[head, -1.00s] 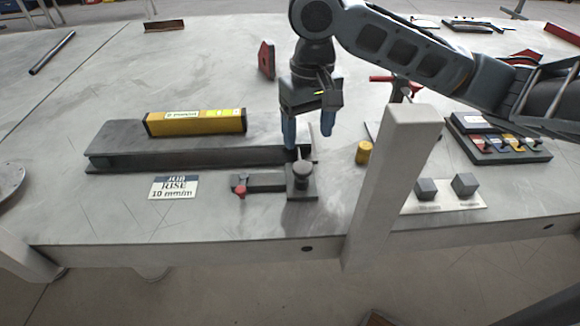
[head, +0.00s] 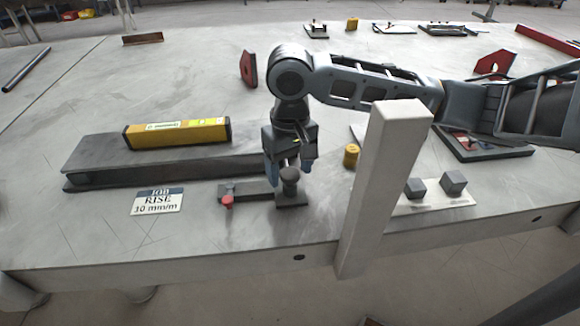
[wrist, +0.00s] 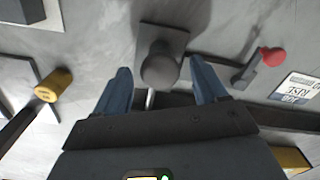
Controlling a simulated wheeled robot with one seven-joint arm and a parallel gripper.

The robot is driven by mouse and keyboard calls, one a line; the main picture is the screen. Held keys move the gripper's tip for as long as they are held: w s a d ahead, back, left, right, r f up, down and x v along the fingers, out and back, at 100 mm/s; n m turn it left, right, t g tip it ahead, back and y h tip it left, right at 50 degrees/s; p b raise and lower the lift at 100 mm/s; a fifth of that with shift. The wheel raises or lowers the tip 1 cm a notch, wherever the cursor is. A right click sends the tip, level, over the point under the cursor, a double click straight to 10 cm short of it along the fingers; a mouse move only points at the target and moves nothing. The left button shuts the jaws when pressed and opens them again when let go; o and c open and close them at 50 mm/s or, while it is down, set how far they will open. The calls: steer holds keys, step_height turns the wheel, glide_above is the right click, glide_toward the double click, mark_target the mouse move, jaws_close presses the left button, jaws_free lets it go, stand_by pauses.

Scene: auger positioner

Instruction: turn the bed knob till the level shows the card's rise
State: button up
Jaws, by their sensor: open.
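The bed knob (head: 289,181), a dark round knob on a small plate, stands at the right end of the grey bed (head: 85,176). It also shows in the wrist view (wrist: 159,68). My gripper (head: 290,168) is open just behind and above the knob. In the wrist view its blue fingers (wrist: 160,82) stand apart on either side of the knob, and I see no contact. The yellow level (head: 178,133) lies on the bed; its reading is too small to tell. The card (head: 157,201) reads "JOB RISE 10 mm/m" and lies in front of the bed.
A red-tipped lever (head: 227,201) lies left of the knob. A pale post (head: 385,190) rises at the front edge, right of my gripper. A yellow cylinder (head: 351,156) and grey cubes (head: 453,182) stand to the right. The table left of the card is clear.

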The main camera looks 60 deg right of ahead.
steer(key=shift+c, duration=0.5)
steer(key=c, duration=1)
steer(key=shift+o, duration=0.2)
steer(key=shift+n, duration=0.5)
steer(key=n, duration=0.2)
steer(key=shift+n, duration=0.4)
steer(key=n, duration=0.4)
steer(key=shift+n, duration=0.3)
steer(key=n+b, duration=0.1)
steer(key=n, duration=0.2)
steer(key=shift+n, duration=0.3)
steer(key=shift+n+b, duration=0.4)
steer(key=shift+n, duration=1.5)
